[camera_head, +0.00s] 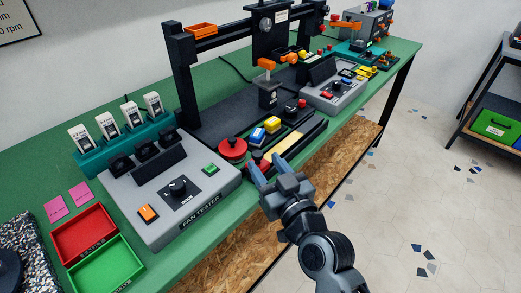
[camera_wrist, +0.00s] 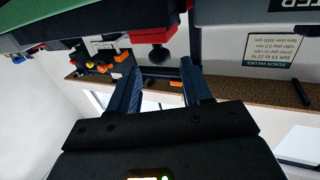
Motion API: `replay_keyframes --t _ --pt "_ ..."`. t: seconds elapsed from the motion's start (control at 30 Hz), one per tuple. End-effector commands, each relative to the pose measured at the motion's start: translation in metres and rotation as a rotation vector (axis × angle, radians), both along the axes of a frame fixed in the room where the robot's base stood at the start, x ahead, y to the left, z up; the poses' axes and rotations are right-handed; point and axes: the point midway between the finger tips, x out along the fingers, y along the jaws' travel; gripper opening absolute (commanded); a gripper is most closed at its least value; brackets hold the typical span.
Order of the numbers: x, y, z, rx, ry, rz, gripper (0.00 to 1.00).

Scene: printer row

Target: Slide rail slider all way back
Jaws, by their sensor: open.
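A dark rail (camera_head: 312,133) with a yellow strip (camera_head: 284,146) lies along the bench's front edge in the head view. A small red part (camera_head: 257,155) sits at its near left end and looks like the slider. In the wrist view a red block (camera_wrist: 150,36) with a black knob (camera_wrist: 160,56) shows ahead of my fingertips; I take it for the same slider. My gripper (camera_head: 264,163) is open at this end of the rail. In the wrist view its two blue fingers (camera_wrist: 163,68) stand apart with nothing held between them. Whether they touch the knob, I cannot tell.
A red mushroom button (camera_head: 232,148) and a blue-yellow switch block (camera_head: 258,135) stand close left of and behind my fingers. The grey fan tester (camera_head: 160,200) is to the left. A black gantry (camera_head: 187,85) rises behind. Open floor (camera_head: 400,190) lies right of the bench.

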Motion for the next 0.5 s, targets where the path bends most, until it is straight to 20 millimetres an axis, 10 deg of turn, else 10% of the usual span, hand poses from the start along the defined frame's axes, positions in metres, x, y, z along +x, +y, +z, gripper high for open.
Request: replay_keyframes --t 0.5 --pt "0.043 0.025 0.0 -0.001 0.0 -0.001 0.49"
